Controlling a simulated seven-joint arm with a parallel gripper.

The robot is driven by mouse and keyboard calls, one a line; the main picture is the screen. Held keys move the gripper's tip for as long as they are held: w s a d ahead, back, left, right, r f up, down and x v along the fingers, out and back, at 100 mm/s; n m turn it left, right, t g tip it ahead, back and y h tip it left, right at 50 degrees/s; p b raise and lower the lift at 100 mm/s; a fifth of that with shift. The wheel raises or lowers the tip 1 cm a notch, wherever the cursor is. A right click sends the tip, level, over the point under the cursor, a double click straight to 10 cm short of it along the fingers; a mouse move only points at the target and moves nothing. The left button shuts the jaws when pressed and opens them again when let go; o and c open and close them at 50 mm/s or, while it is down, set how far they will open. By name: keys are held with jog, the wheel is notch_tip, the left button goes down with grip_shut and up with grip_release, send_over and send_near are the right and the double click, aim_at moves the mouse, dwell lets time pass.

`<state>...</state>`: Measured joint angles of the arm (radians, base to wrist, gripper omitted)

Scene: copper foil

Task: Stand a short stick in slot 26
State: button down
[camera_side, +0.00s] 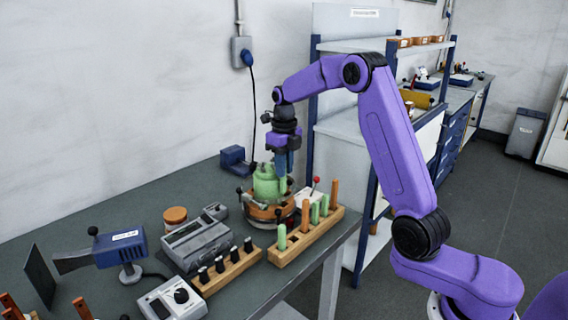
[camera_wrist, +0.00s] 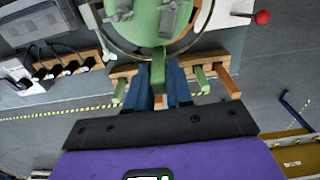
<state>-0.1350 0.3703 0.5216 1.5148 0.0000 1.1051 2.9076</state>
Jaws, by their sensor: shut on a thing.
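My gripper (camera_side: 282,172) is shut on a short green stick (camera_wrist: 158,74), which sits between its two blue fingers (camera_wrist: 158,88). The stick's end shows below the fingertips in the side view (camera_side: 282,184). It is close to the round green fixture (camera_side: 265,184), which stands on a copper-coloured ring base; I cannot tell whether they touch. The fixture also fills the top of the wrist view (camera_wrist: 150,22). A wooden rack (camera_side: 290,256) in front holds several upright sticks, some green (camera_side: 282,237) and some orange-brown (camera_side: 334,192). No slot numbers are readable, so slot 26 cannot be picked out.
A block with black-topped tools (camera_side: 232,270), a grey device (camera_side: 194,240) and a blue tool (camera_side: 118,248) stand left of the rack. A red-knobbed lever (camera_side: 315,183) rises beside the fixture. A shelf post (camera_side: 312,110) is behind.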

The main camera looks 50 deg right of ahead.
aim_at(284, 182)
jog(key=shift+f, duration=1.1)
jog(key=shift+f, duration=1.7)
dwell(0.4)
jog(key=c, duration=0.9)
grip_release()
jog(key=shift+c, duration=0.2)
jog(key=shift+r, duration=1.05)
jog(key=shift+r, duration=3.45)
